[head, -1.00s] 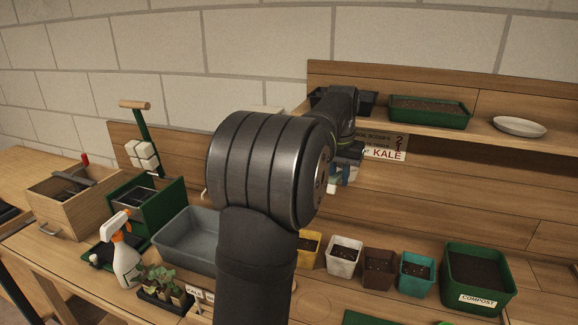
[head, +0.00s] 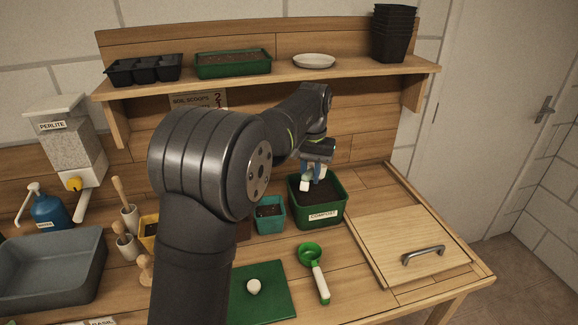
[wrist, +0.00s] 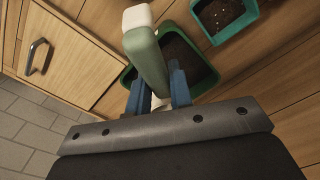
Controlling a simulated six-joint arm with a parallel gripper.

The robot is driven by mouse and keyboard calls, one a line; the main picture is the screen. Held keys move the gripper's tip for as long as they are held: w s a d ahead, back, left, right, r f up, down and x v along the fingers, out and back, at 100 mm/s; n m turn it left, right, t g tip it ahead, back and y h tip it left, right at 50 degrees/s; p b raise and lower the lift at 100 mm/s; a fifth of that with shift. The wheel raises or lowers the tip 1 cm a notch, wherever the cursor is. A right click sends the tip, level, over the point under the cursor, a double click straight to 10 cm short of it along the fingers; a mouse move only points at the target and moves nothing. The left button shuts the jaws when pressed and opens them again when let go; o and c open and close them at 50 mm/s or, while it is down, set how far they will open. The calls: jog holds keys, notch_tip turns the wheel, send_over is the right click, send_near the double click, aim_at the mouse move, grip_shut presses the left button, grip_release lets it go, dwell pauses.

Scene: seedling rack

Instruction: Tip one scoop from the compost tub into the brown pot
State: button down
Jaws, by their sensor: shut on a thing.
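The green compost tub (head: 301,211) holds dark compost and stands at the right on the bench; it also shows beneath my gripper in the wrist view (wrist: 207,77). My gripper (head: 319,176) is over the tub. In the wrist view my gripper (wrist: 158,92) is shut on a pale green bar-like thing with a white end (wrist: 147,52); I cannot tell what its far part is. The brown pot (head: 243,229) stands left of the teal pot and is mostly hidden behind my arm. A green scoop with a white handle (head: 312,262) lies in front of the tub.
The teal pot (head: 270,224) stands between the brown pot and the tub. A wooden lid with a handle (head: 405,240) is at the right. A green mat (head: 275,300) with a white round thing (head: 253,286) lies in front. A shelf (head: 345,72) runs above.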

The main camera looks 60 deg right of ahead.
notch_tip(320, 180, down, 12)
jog(key=d+r, duration=0.1)
jog(key=d, duration=0.2)
jog(key=shift+w+a+r+t+h, duration=0.25)
jog(key=shift+r+h, duration=0.45)
jog(key=shift+r, duration=0.85)
jog(key=shift+s+a+r+t+h, duration=0.1)
jog(key=shift+a+r+h, duration=0.2)
jog(key=shift+r+h, duration=0.85)
jog(key=shift+w+a+r+t+h, duration=0.15)
jog(key=shift+a+r+h, duration=0.15)
jog(key=shift+r, duration=1.65)
